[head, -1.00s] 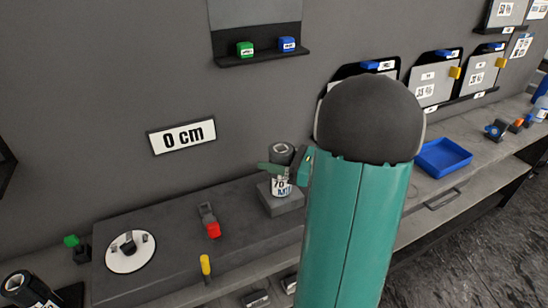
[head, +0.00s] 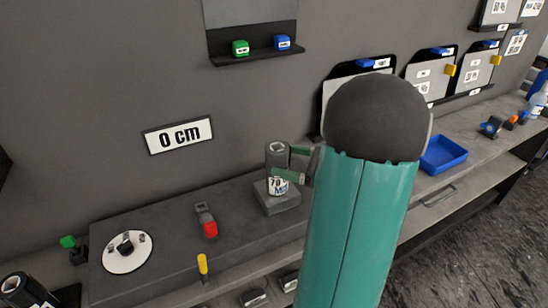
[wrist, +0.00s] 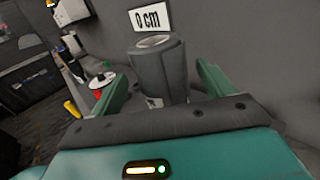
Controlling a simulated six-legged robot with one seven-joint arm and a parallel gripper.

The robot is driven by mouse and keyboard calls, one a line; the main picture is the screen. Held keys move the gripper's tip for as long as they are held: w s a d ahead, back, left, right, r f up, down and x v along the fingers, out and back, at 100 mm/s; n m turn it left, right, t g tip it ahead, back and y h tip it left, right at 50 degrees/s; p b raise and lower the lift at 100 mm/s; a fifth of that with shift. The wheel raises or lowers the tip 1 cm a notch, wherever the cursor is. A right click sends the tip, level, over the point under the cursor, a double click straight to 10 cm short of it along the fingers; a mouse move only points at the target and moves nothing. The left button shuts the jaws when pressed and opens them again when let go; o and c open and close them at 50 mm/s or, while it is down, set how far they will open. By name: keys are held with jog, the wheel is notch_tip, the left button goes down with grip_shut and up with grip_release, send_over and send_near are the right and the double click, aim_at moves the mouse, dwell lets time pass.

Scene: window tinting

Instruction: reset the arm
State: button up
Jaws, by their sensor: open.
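My gripper (head: 293,164) is open beside a dark film roll (head: 277,158) with a white label. The roll stands upright on a small grey block (head: 280,198) on the bench. In the wrist view the roll (wrist: 158,68) stands just ahead, between the spread green fingers of my gripper (wrist: 160,82), with room on both sides. In the head view my arm's large rounded link hides part of the wall and bench behind it.
A white disc (head: 128,262), a red-ended tool (head: 208,222) and a yellow-handled tool (head: 203,265) lie to the left. A blue tray (head: 443,154) sits right of my arm. A "0 cm" sign (head: 178,135) hangs on the wall.

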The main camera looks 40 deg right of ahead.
jog(key=v, duration=0.9)
jog(key=shift+a, duration=0.1)
